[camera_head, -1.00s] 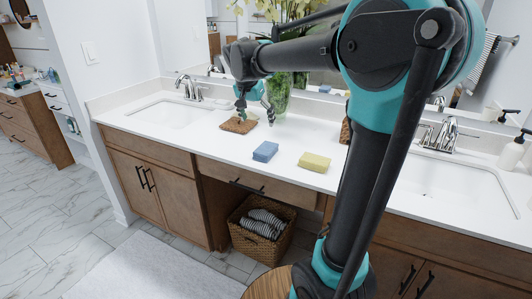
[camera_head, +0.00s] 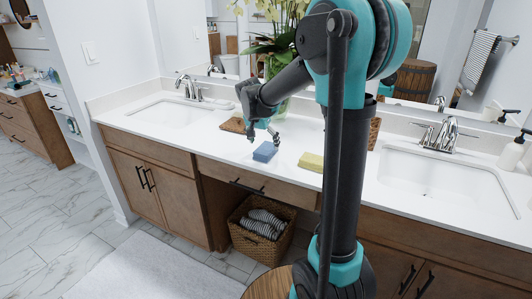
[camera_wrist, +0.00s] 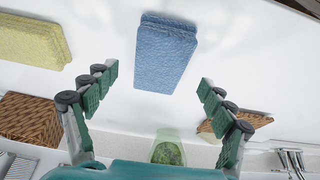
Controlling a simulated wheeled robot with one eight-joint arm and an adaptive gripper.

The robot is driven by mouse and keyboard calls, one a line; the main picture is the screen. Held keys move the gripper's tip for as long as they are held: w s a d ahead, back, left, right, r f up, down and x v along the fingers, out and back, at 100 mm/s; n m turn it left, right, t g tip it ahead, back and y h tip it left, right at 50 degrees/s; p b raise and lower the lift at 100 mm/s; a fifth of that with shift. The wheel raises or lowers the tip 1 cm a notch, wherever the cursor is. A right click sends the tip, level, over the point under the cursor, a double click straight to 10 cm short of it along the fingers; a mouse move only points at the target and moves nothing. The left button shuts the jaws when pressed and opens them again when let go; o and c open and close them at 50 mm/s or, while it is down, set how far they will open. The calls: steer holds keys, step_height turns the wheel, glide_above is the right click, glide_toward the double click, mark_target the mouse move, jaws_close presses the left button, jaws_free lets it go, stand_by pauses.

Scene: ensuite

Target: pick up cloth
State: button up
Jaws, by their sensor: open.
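A blue folded cloth (camera_head: 265,151) lies on the white countertop, and it also shows in the wrist view (camera_wrist: 166,52) at top centre. A yellow folded cloth (camera_head: 311,162) lies to its right, and it shows in the wrist view (camera_wrist: 32,40) at upper left. My gripper (camera_head: 264,134) is just above the blue cloth in the head view. In the wrist view my gripper (camera_wrist: 158,80) is open, its two fingers apart on either side of the blue cloth's near end. Nothing is held. The exact height above the cloth is hard to tell.
A brown woven piece (camera_head: 233,125) lies left of the gripper. A glass vase (camera_head: 281,105) with flowers stands behind it. A brown woven box (camera_head: 374,133) stands behind my arm. Sinks (camera_head: 170,113) (camera_head: 440,180) lie at both sides. The counter's front is clear.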

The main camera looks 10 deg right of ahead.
mark_target(266, 148)
steer(key=x, duration=0.4)
steer(key=shift+c, duration=0.3)
steer(key=c, duration=1.3)
step_height(266, 148, up, 20)
